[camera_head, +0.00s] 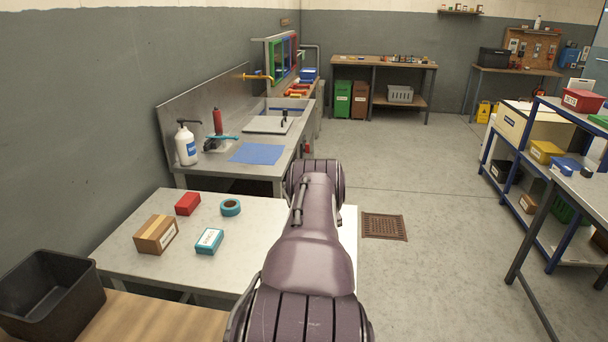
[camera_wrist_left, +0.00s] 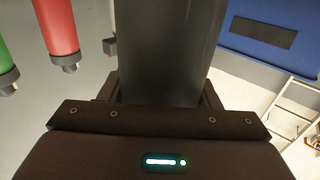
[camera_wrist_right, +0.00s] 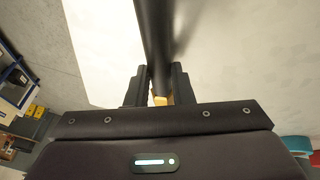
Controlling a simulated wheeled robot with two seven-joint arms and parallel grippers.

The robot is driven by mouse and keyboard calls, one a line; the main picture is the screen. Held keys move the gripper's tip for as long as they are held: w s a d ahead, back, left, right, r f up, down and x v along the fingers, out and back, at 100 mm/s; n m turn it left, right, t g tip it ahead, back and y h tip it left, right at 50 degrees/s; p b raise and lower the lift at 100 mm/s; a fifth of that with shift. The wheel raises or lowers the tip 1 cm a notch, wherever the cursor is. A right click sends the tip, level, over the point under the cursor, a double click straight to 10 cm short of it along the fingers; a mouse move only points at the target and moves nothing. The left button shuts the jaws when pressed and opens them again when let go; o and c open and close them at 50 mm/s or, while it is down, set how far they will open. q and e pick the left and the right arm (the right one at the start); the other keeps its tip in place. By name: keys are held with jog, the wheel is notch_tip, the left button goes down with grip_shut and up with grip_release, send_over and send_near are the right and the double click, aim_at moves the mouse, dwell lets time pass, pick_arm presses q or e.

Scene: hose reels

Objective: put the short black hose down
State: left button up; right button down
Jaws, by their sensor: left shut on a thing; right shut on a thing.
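A black hose (camera_wrist_right: 155,40) shows in the right wrist view, with a yellow end piece (camera_wrist_right: 160,100) at my fingers. My right gripper (camera_wrist_right: 157,84) is shut on it, with the white-topped table (camera_wrist_right: 230,70) behind. In the left wrist view my left gripper (camera_wrist_left: 158,90) is shut on a thick dark cylinder (camera_wrist_left: 166,50) that fills the space between its fingers. I cannot tell whether this is part of the same hose. In the head view one of my arms crosses the middle; both grippers and the held things are hidden or out of view there.
The table (camera_head: 120,240) carries a cardboard box (camera_head: 156,234), red box (camera_head: 187,204), teal tape (camera_head: 230,207) and teal box (camera_head: 209,241). A black bin (camera_head: 50,295) stands at left. Red (camera_wrist_left: 58,30) and green (camera_wrist_left: 5,50) cylinders and a blue panel (camera_wrist_left: 265,30) show near my left gripper.

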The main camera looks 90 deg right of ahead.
jog(key=shift+f, duration=0.25)
jog(key=shift+f, duration=0.1)
jog(key=c, duration=1.3)
grip_release()
jog(key=shift+o, duration=0.2)
jog(key=shift+w+a+r, duration=0.1)
jog(key=shift+r, duration=0.6)
jog(key=v, duration=1.1)
jog(key=shift+o, duration=0.5)
jog(key=shift+f, duration=0.1)
